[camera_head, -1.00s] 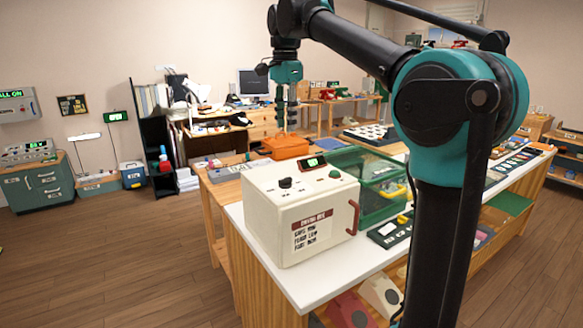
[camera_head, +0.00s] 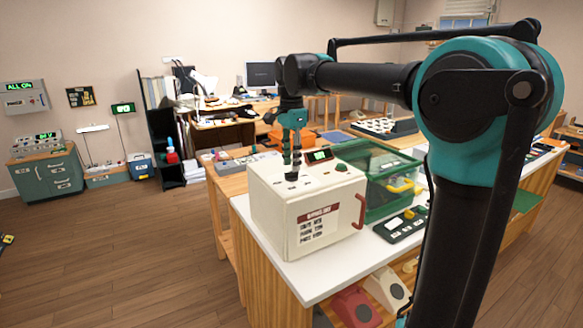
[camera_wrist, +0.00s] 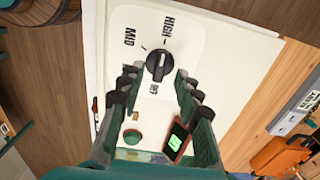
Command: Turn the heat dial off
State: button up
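The heat dial (camera_wrist: 159,66) is a black knob with a pale pointer mark on a white plate. MID, HIGH and OFF are printed around it. OFF lies on the gripper side; I cannot tell for sure which label the mark faces. The dial is on top of the cream machine (camera_head: 285,215), and my gripper hides it in the head view. My gripper (camera_wrist: 158,80) is open, with one finger on each side just below the dial in the wrist view. In the head view, my gripper (camera_head: 292,168) points down over the machine's top. I cannot tell whether it touches.
A small green display (camera_head: 320,155) and a green button (camera_head: 341,167) sit on the machine's top. A red handle (camera_head: 359,211) is on its side. A green clear crate (camera_head: 380,190) stands close behind it. The white worktop (camera_head: 310,282) is bare in front.

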aim_at(292, 175)
jog(key=shift+f, duration=1.3)
jog(key=shift+c, duration=0.4)
grip_shut()
